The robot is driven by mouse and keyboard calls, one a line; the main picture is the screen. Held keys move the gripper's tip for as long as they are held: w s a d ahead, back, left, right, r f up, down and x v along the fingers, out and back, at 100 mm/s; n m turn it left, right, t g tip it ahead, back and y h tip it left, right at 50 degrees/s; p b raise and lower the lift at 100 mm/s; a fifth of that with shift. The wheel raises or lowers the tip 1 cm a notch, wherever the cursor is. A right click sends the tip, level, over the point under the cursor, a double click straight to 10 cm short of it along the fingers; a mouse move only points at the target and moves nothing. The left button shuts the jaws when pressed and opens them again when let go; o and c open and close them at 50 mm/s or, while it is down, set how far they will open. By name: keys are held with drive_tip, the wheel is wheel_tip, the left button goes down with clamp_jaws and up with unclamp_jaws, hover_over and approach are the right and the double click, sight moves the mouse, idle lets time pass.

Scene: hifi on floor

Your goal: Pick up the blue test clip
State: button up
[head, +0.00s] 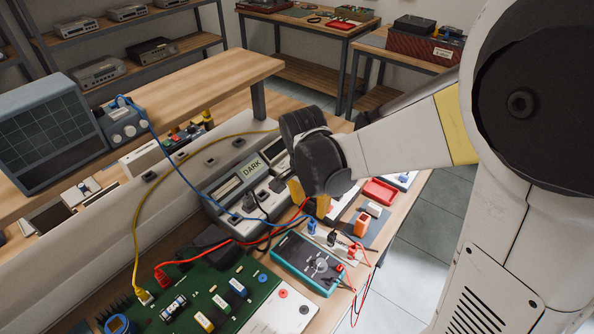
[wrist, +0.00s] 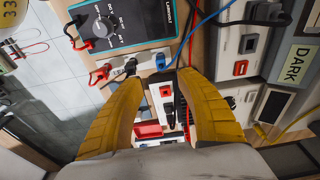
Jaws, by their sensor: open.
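The blue test clip (head: 312,227) stands on a pale strip beside the teal multimeter (head: 308,263), just below my gripper in the head view. In the wrist view the blue clip (wrist: 160,62) lies just beyond the fingertips, roughly between them in line. A blue cable runs close by it. My gripper (head: 309,203) has yellow fingers, spread apart, with nothing seen held between them. In the wrist view my gripper (wrist: 158,79) is open above the bench. Whether a finger touches the clip I cannot tell.
A black clip (head: 332,238) and red leads crowd beside the blue clip. An orange block (head: 362,225) and a red tray (head: 380,191) lie to the right. A grey unit marked DARK (head: 252,168) stands to the left, a green circuit board (head: 205,295) in front.

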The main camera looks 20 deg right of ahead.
sight(312, 223)
wheel_tip(312, 223, down, 5)
drive_tip(key=shift+w+d+b, duration=0.1)
drive_tip(key=shift+d+b, duration=0.05)
drive_tip(key=shift+b, duration=1)
drive_tip(key=f+b, duration=0.1)
drive_tip(key=f, duration=0.1)
drive_tip(key=f+b, duration=0.1)
drive_tip(key=f, duration=0.1)
drive_tip(key=w+d+f+b, duration=0.1)
drive_tip(key=shift+f, duration=0.4)
drive_tip(key=shift+r, duration=0.1)
drive_tip(key=shift+s, duration=0.1)
clamp_jaws()
